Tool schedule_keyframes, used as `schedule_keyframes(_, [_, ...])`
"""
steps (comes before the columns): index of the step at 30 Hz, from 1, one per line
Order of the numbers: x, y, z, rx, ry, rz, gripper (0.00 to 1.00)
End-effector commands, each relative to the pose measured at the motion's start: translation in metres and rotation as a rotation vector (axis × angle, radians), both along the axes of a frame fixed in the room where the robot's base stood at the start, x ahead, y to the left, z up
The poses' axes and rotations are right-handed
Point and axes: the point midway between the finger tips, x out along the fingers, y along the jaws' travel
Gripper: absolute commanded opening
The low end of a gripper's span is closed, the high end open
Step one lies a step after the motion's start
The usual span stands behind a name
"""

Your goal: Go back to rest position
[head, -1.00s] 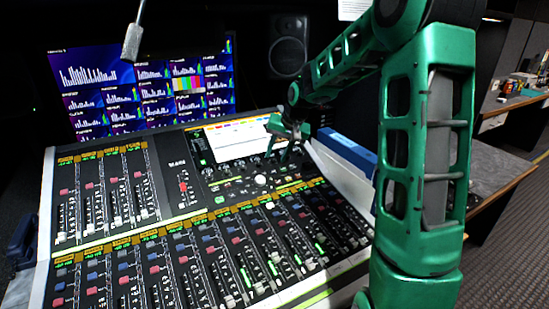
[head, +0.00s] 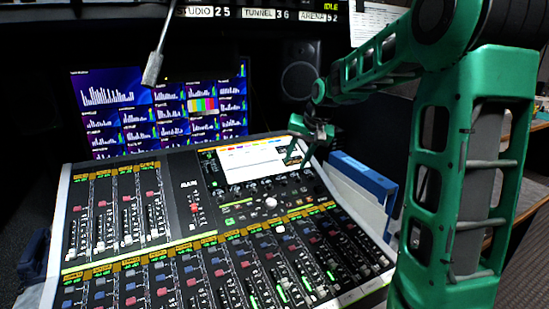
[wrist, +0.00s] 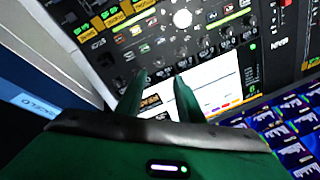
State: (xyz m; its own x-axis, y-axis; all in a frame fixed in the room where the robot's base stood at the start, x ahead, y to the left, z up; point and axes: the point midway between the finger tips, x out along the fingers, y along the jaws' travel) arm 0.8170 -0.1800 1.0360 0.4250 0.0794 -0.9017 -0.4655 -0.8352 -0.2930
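My gripper (head: 297,157) hangs above the small touch screen at the upper right of the mixing desk (head: 190,245). It also shows in the wrist view (wrist: 159,78), where its two green fingers stand apart with nothing between them. They point over the desk's screen (wrist: 210,85) and knobs, and no contact is visible. My green arm rises at the right of the head view, bends at the top and reaches left over the desk.
A monitor wall (head: 160,110) stands behind the desk, with a speaker (head: 300,80) beside it. A microphone (head: 152,68) hangs at upper left. A blue binder (head: 365,178) stands at the desk's right, close to my arm. A side counter is partly hidden at far right.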

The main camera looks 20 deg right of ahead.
Motion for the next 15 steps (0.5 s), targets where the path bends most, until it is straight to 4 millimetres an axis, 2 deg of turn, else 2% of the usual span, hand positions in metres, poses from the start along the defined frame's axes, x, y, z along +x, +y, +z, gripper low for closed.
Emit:
schedule_keyframes(5, [-0.001, 0.0, 0.0, -0.002, 0.002, 0.001, 0.34])
schedule_keyframes(8, [-0.014, -0.001, -0.001, -0.019, 0.018, 0.0, 0.34])
schedule_keyframes(11, [-0.047, -0.003, -0.003, -0.056, 0.061, -0.001, 0.34])
schedule_keyframes(14, [-0.099, -0.007, -0.006, -0.101, 0.124, -0.007, 0.34])
schedule_keyframes(15, [-0.122, -0.009, -0.007, -0.116, 0.15, -0.008, 0.34])
